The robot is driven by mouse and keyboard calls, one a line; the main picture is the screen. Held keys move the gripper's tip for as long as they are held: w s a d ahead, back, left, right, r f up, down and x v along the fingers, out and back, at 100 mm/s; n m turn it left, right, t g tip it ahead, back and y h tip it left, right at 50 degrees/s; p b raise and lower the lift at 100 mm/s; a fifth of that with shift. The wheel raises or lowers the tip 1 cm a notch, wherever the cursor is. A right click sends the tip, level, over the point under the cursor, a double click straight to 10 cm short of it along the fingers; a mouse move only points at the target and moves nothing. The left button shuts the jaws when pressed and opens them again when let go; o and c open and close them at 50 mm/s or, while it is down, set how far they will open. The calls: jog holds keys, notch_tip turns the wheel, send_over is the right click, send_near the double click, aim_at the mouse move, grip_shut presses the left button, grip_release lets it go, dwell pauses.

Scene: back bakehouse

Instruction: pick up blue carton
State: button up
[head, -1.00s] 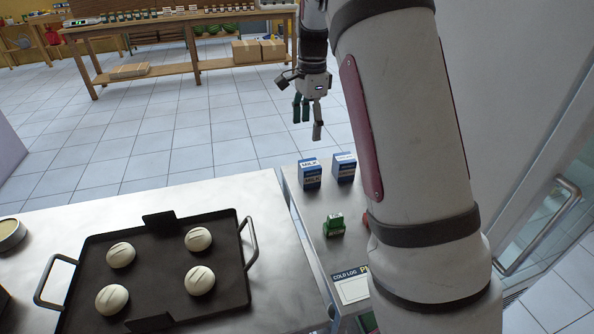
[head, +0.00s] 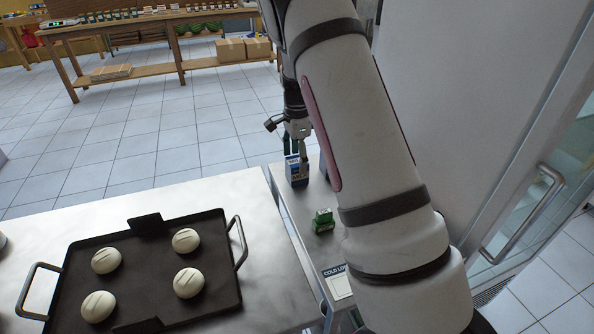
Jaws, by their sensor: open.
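A blue carton with a white label (head: 295,177) stands upright near the far left corner of the narrow metal counter (head: 293,214). My gripper (head: 298,150) points down at the carton, with its fingers open at the carton's upper part. One finger shows in front of the carton's right side. I cannot tell whether the fingers touch it. A second blue carton, seen earlier just right of this one, is now mostly or wholly hidden behind my arm.
A small green object (head: 323,220) and a cold log sheet (head: 340,287) lie on the same counter. A black tray (head: 140,270) with several dough balls sits on the left metal table (head: 215,190). A glass door with a handle (head: 525,215) is at right.

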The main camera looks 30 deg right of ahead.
aim_at(297, 160)
jog(key=shift+f, duration=1.6)
jog(key=c, duration=1.4)
